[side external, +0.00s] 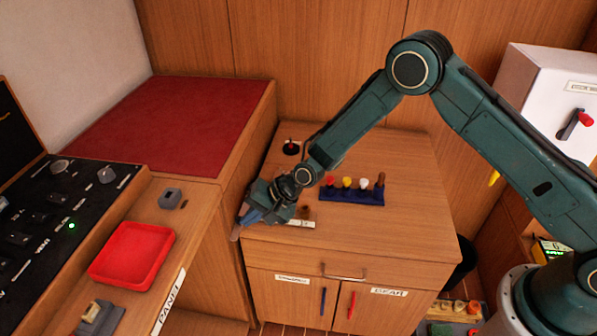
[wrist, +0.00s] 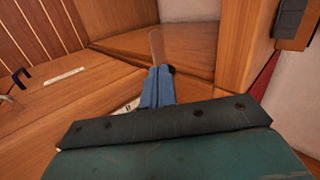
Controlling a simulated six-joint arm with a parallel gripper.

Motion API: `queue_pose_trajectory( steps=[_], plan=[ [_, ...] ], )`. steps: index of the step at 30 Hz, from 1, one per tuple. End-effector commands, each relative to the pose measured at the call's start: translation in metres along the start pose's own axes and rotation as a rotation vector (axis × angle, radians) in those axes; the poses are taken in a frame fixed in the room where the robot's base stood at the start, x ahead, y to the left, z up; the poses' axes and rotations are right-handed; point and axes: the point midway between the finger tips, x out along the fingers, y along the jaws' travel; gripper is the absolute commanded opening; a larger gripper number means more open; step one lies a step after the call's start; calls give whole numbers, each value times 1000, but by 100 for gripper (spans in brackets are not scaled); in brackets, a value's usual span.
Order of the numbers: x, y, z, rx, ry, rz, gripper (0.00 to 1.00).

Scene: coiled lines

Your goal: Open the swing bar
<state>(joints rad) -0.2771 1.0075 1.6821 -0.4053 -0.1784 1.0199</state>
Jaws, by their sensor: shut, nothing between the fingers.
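My gripper (side external: 243,222) is at the left front corner of the wooden cabinet top (side external: 390,225), its blue fingers pointing down and left. The fingers (wrist: 157,87) are together in the wrist view. A slim brown bar-like piece (wrist: 157,46) shows just beyond the fingertips, and its end (side external: 235,233) also shows in the side view. I cannot tell whether it is the swing bar or whether the fingers touch it. A white label (side external: 301,224) and a small brown knob (side external: 306,211) lie just right of the gripper. My gripper hides part of this corner.
A blue rack (side external: 352,195) with several coloured pegs stands right of the gripper. A round black fitting (side external: 291,148) is at the back left. A control panel (side external: 60,210), a red tray (side external: 132,255) and a grey block (side external: 171,198) are on the left. The cabinet top's right side is clear.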

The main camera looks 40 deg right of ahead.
Motion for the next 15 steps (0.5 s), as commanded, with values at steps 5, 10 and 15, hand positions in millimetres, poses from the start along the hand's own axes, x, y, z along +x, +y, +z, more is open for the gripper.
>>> queue_pose_trajectory(
  steps=[5, 10, 15],
  plan=[
    [0, 0, 0, 0, 0, 0, 0],
    [-1, 1, 0, 0, 0, 0, 0],
    [-5, 3, 1, 1, 1, -1, 0]
  ],
)
